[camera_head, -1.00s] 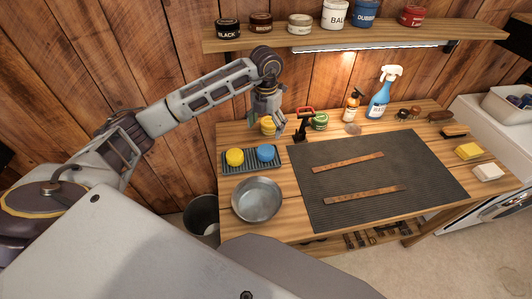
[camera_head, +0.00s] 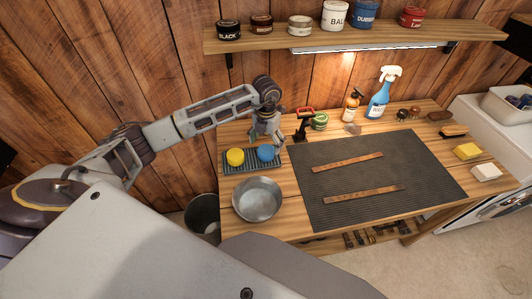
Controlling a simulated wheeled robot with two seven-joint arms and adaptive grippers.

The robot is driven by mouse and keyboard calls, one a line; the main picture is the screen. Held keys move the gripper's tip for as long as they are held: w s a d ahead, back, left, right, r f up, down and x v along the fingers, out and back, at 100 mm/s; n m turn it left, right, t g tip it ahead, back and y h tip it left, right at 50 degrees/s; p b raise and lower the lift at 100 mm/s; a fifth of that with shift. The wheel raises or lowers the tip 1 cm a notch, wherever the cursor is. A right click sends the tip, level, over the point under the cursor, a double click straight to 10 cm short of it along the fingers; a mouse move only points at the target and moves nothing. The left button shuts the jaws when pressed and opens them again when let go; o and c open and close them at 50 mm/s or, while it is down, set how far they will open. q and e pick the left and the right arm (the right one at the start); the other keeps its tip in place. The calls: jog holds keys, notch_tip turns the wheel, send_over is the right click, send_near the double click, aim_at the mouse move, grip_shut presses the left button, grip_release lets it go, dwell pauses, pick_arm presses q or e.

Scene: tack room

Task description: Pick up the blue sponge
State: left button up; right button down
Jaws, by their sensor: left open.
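The blue sponge (camera_head: 266,153) is round and sits at the right end of a dark ribbed tray (camera_head: 251,170) on the wooden bench. A yellow sponge (camera_head: 235,157) sits beside it on the left. My left gripper (camera_head: 270,142) is open, pointing down just above and behind the blue sponge, and overlaps its far edge in the picture. I cannot tell whether the fingers touch it. My right gripper does not show.
A metal bowl (camera_head: 257,199) stands in front of the tray. A dark clamp-like tool (camera_head: 303,126) and a green tin (camera_head: 320,121) stand right of the gripper. A dark mat (camera_head: 385,180) bears two leather straps. A shelf (camera_head: 250,43) with tins runs above.

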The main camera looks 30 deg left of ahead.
aim_at(267, 149)
pick_arm(q)
jog(key=shift+f, duration=0.1)
jog(key=shift+w+f+p, duration=0.15)
jog(key=shift+f+p, duration=0.25)
jog(key=shift+f, duration=0.85)
jog(key=shift+w+f+p, duration=0.1)
jog(key=shift+f+p, duration=0.25)
jog(key=shift+f, duration=0.9)
jog(key=shift+c, duration=0.3)
jog(key=c, duration=0.8)
